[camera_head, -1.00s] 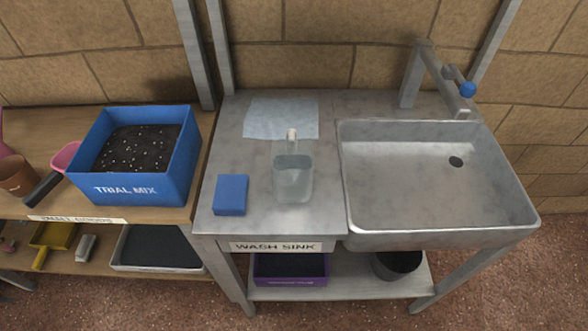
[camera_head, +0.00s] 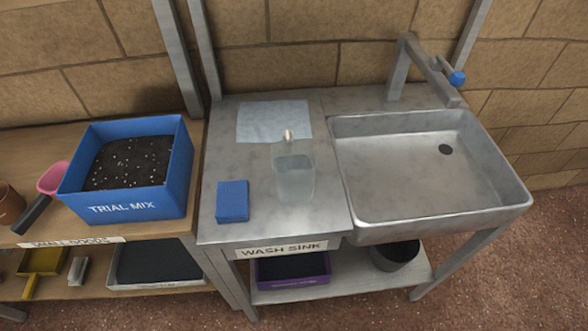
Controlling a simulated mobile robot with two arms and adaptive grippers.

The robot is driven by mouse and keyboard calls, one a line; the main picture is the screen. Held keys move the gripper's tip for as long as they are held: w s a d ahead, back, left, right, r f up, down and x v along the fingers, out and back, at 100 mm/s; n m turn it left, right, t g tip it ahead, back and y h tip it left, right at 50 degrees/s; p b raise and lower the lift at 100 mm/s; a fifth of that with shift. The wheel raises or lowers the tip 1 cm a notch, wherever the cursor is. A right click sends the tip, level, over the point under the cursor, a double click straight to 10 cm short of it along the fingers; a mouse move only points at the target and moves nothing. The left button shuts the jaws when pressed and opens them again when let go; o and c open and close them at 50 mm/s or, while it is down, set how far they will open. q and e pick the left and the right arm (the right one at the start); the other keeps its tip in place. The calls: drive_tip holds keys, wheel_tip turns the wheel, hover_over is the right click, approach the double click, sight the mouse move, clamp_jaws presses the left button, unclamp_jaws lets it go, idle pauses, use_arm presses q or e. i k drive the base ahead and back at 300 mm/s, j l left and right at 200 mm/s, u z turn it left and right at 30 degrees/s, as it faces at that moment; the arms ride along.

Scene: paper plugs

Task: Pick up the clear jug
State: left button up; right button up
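The clear jug (camera_head: 295,178) stands upright on the metal drainboard of the wash sink, left of the basin. It is see-through, and its handle, with a pale top end, points to the back. Its fill is hard to make out. Neither of my grippers shows in the head view.
A blue sponge-like block (camera_head: 232,201) lies left of the jug, and a pale blue cloth (camera_head: 273,121) lies behind it. The sink basin (camera_head: 420,209) with a blue-handled tap (camera_head: 457,79) is at right. A blue TRIAL MIX box (camera_head: 121,207) of soil stands on the wooden bench (camera_head: 190,214).

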sight(291, 164)
drive_tip(key=j+z, duration=0.3)
drive_tip(key=j, duration=0.15)
drive_tip(key=k+j+z, duration=0.15)
drive_tip(key=j+z, duration=0.2)
drive_tip(key=k+j+z, duration=0.15)
drive_tip(key=j+z, duration=0.15)
drive_tip(key=j, duration=0.15)
drive_tip(key=k+j+z, duration=0.15)
drive_tip(key=j+z, duration=0.2)
